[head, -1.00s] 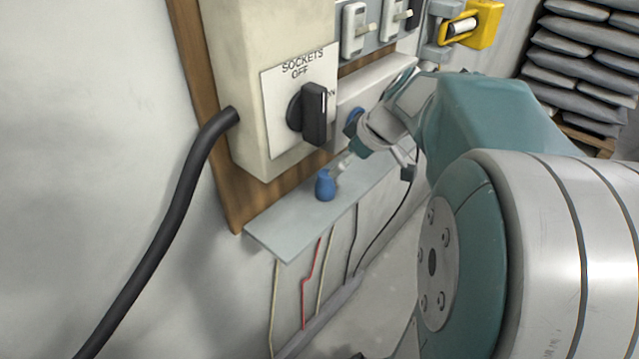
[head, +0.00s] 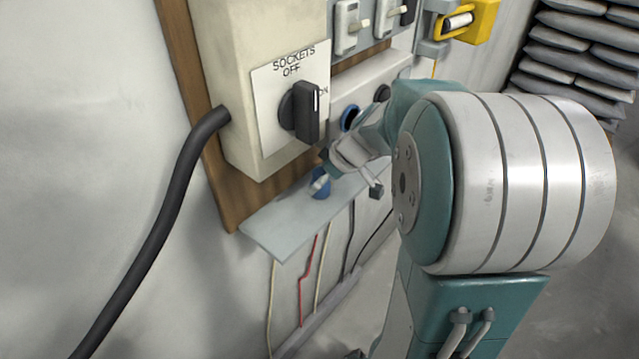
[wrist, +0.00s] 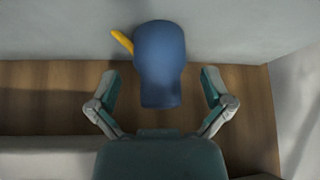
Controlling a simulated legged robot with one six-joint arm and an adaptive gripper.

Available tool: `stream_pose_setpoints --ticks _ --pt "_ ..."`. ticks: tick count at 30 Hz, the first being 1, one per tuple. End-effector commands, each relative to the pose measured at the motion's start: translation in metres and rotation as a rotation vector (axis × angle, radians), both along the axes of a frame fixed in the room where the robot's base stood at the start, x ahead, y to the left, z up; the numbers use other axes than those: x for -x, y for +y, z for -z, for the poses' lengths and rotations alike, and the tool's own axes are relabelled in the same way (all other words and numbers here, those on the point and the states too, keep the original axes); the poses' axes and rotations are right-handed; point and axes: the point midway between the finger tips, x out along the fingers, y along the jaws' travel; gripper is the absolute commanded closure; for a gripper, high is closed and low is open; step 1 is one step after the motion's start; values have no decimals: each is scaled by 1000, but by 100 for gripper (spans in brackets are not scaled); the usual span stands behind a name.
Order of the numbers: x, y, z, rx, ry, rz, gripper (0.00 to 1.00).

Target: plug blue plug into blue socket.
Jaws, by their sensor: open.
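The blue plug (head: 321,186) stands on the grey shelf (head: 275,232) below the switch box, partly hidden by my gripper (head: 318,178) in the head view. In the wrist view the blue plug (wrist: 160,65) lies between the two fingers of my gripper (wrist: 160,88), with a gap on each side. The fingers are open and do not touch it. A yellow piece (wrist: 122,41) sticks out beside the plug. The blue socket (head: 349,117) is a blue-rimmed round opening on the panel right of the rotary switch. My arm hides part of that panel.
The switch box (head: 225,80) with its black rotary knob (head: 306,112) juts out above the shelf. A thick black cable (head: 180,190) hangs at left. Thin wires (head: 302,285) hang below the shelf. A dark round socket (head: 382,93) is right of the blue one.

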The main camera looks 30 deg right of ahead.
Motion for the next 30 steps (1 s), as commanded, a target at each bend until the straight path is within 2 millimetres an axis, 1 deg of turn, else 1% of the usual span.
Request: stream_pose_setpoints --ticks 3,12,13,14,15,17,18,30 --pt "-3 3 5 2 -1 0 0" --pt "-3 3 5 2 -1 0 0" --pt "-3 3 5 2 -1 0 9" --pt "-3 3 5 2 -1 0 22" --pt "-3 3 5 2 -1 0 40" --pt "-3 3 5 2 -1 0 67" --pt "-3 3 5 2 -1 0 78" --pt "-3 3 4 3 1 0 78"
